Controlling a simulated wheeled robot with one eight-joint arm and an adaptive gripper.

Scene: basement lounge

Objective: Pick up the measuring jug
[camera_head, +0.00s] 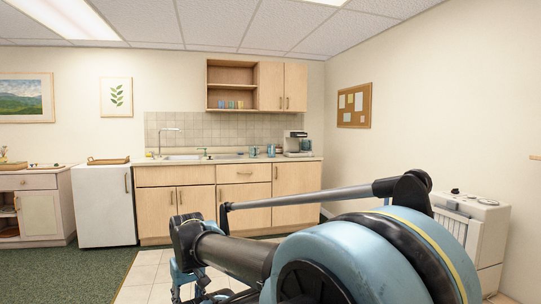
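Small bluish vessels stand on the kitchen counter (225,158), left of the coffee machine. One of them (270,150) may be the measuring jug, but it is too small to be sure. My arm fills the lower right foreground. My gripper (187,282) seems to be at the bottom, left of the arm link and partly cut off by the frame edge. It is far in front of the counter and touches nothing there that I can see. Its fingers are not clear enough to tell open from shut.
A coffee machine (297,143) stands at the counter's right end, with a sink (182,156) at the left. A white fridge (104,206) bears a tray (108,161). A white appliance (487,222) stands at right. Open floor lies before the cabinets.

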